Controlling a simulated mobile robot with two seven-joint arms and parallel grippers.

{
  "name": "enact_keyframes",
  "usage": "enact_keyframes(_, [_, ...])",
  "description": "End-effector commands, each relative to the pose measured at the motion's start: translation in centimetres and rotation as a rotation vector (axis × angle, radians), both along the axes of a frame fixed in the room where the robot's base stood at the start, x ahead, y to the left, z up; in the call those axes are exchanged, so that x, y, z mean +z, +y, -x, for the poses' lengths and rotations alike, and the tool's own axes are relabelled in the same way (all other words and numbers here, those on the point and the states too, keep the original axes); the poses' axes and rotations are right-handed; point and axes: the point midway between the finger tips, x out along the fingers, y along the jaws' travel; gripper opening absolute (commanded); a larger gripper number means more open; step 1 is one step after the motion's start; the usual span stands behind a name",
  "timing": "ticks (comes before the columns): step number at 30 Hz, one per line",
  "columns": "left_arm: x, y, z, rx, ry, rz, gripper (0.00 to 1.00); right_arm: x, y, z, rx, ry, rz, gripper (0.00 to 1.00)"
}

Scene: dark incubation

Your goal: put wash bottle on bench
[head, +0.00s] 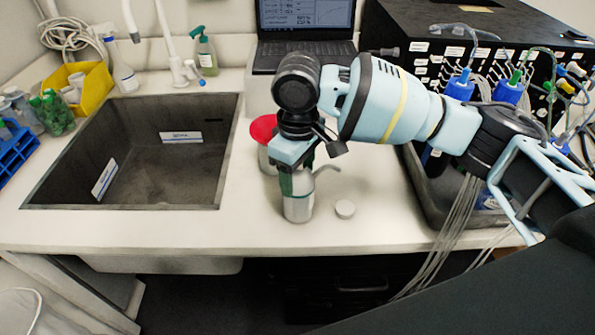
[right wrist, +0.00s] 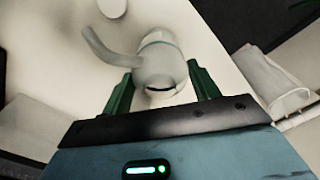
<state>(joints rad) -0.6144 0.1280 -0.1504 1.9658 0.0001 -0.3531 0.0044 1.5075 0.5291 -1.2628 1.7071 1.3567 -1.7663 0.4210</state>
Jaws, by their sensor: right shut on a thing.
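The wash bottle (head: 298,207) is a small pale grey bottle with a bent spout pointing right in the head view. It is upright over the front of the white bench (head: 250,233), right of the sink. Its base appears at the bench surface, but I cannot tell whether it touches. My right gripper (head: 296,184) comes from above, its green fingers shut around the bottle's upper part. In the right wrist view the bottle's top and spout (right wrist: 160,64) show between the two fingers (right wrist: 160,88). My left gripper is not in view.
A small white round lid (head: 345,209) lies just right of the bottle. A red-topped container (head: 264,131) stands close behind it. The dark sink (head: 60,165) opens to the left. A laptop (head: 305,50) stands behind; a dark tray (head: 440,205) and tubed bottles are at right.

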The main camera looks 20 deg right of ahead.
Motion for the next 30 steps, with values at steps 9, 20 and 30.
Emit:
enact_keyframes(9, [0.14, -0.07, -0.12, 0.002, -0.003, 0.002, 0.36, -0.22, 0.05, -0.03, 0.000, -0.004, -0.001, 0.10])
enact_keyframes(20, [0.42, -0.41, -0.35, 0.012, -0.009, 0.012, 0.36, -0.55, 0.06, 0.00, 0.000, -0.003, -0.001, 0.82])
enact_keyframes(30, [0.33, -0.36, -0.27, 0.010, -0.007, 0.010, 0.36, 0.31, 0.06, -0.04, 0.001, -0.004, -0.001, 0.82])
